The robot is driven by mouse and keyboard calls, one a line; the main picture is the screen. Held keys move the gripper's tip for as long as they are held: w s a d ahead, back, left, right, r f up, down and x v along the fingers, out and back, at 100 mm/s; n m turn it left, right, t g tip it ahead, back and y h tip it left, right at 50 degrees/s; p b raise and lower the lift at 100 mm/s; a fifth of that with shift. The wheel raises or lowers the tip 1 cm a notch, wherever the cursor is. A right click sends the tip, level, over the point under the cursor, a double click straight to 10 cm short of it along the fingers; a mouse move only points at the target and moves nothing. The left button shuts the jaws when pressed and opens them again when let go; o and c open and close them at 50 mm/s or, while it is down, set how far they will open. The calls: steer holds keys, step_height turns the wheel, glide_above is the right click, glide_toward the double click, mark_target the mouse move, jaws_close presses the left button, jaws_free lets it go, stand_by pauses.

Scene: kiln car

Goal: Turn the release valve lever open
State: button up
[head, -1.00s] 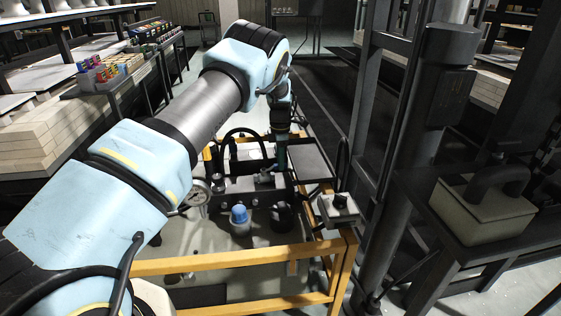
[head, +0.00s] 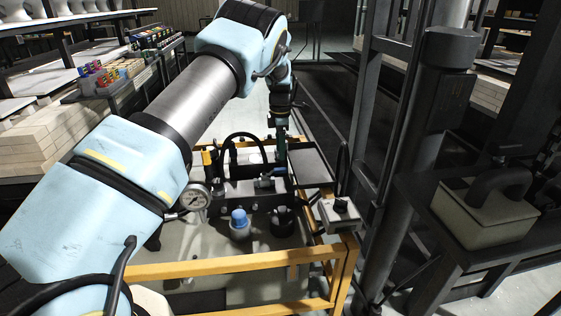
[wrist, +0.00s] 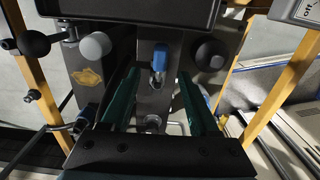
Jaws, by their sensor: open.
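The hydraulic unit (head: 229,188) stands inside a yellow frame, below my arm. A small blue-gripped lever (head: 265,183) shows on its dark block, just below my gripper (head: 281,158); I take it for the release valve lever. In the wrist view, my gripper (wrist: 157,76) has its two green fingers apart, pointing down at the dark block. A blue-and-grey lever part (wrist: 159,56) shows between and just beyond the fingertips. I cannot tell whether either finger touches the lever.
The yellow frame (head: 240,263) surrounds the unit. A pressure gauge (head: 195,196), a blue-capped container (head: 239,219) and a switch box (head: 339,214) are close by. A dark post (head: 405,190) stands at the right.

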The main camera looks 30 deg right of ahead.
steer(key=shift+r, duration=2)
steer(key=shift+a, duration=0.1)
steer(key=a+r+m+p, duration=0.3)
steer(key=a+r, duration=0.3)
steer(key=a, duration=0.6)
steer(key=a+r+m+p, duration=0.3)
steer(key=a+r, duration=0.4)
steer(key=a, duration=0.6)
steer(key=s+a+r+m+p, duration=0.2)
steer(key=s+a+m, duration=0.3)
steer(key=s+a, duration=0.4)
steer(key=s+a+r+m+t+p, duration=0.1)
steer(key=s+a+r+m+p, duration=0.2)
steer(key=s+a, duration=0.6)
steer(key=s+r+m, duration=0.1)
steer(key=s, duration=0.2)
steer(key=shift+a+r+m+t, duration=0.15)
steer(key=shift+a+m+t, duration=0.15)
steer(key=shift+m, duration=0.1)
